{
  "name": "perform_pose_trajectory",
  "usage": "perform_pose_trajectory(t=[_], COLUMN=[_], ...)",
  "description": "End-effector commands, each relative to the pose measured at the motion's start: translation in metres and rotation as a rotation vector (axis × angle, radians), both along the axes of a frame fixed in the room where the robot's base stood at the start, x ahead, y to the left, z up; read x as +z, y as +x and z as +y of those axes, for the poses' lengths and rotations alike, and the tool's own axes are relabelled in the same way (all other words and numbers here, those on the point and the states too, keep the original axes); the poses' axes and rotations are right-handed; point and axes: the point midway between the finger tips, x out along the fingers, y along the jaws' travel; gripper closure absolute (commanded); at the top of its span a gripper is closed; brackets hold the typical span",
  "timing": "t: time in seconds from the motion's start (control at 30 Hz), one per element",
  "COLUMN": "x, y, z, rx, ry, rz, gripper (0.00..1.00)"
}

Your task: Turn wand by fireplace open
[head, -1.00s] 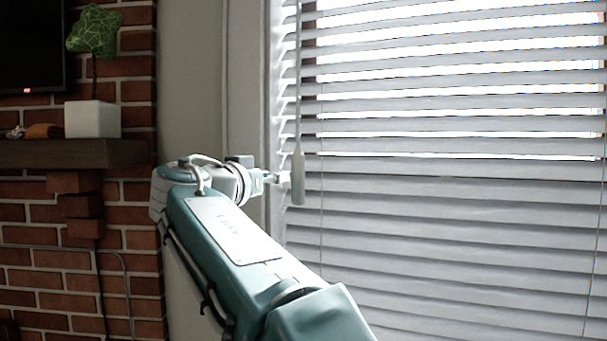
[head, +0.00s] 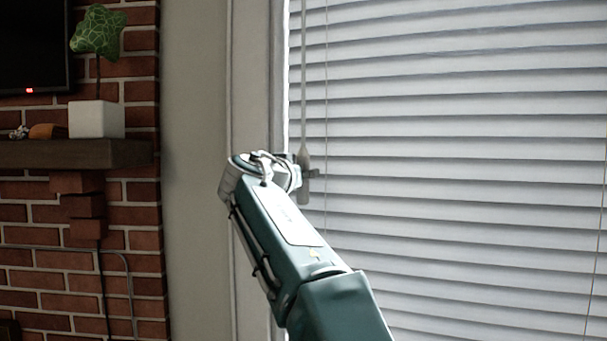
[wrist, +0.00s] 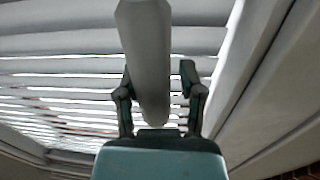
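The wand (head: 304,80) is a thin grey rod hanging at the left side of the window blinds (head: 450,170). Its thicker handle (head: 304,158) is at my gripper (head: 311,175), partly hidden by my wrist in the head view. In the wrist view, the wand handle (wrist: 147,60) hangs between the two fingers of my gripper (wrist: 157,74). The fingers stand apart, with a gap showing between the handle and the right finger. The slats look shut in the head view. Bright gaps show between slats (wrist: 60,85) from below in the wrist view.
A white window frame (head: 277,90) and a bare wall strip (head: 195,120) stand left of the blinds. Farther left are a brick fireplace wall (head: 140,210), a dark mantel (head: 80,153) and a white pot (head: 97,119) with a plant. Thin cords run down the blinds.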

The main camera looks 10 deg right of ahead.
Motion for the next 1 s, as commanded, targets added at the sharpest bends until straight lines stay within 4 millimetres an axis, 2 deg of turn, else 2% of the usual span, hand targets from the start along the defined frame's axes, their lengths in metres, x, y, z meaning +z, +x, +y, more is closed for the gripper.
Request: perform_pose_trajectory(t=[0.27, 0.37, 0.4, 1.0], x=[0.0000, -0.0001, -0.0001, -0.0003], y=[0.0016, 0.0015, 0.0015, 0.0006], z=[-0.0018, -0.0010, -0.0010, -0.0002], rx=[0.000, 0.000, 0.000, 0.001], ry=[0.000, -0.001, -0.001, 0.000], rz=[0.000, 0.001, 0.001, 0.002], gripper=[0.55, 0.95, 1.00, 1.00])
